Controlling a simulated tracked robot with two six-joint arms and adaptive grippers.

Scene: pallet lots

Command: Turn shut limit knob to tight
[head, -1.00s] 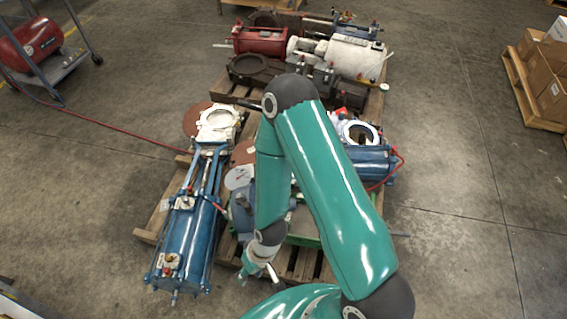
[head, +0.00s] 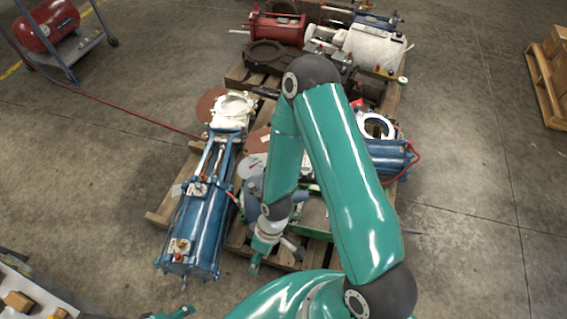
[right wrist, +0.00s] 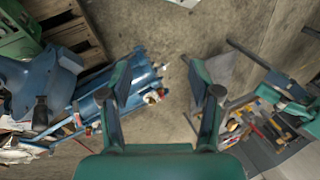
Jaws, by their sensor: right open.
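A long blue actuator cylinder (head: 196,228) lies on the pallet left of my right arm, its near end towards me. Small fittings sit on it, one brass-coloured (head: 178,246) near that end. I cannot tell which part is the shut limit knob. My right gripper (head: 275,254) is open and empty, to the right of the cylinder and apart from it. In the right wrist view the blue cylinder end (right wrist: 139,82) shows beside and behind the left finger, with bare floor between the fingers. A teal piece at the bottom edge (head: 172,314) may be my left gripper; its jaws are unclear.
A red hose (head: 130,118) crosses the floor. A bench with small blocks (head: 35,300) stands at lower left.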

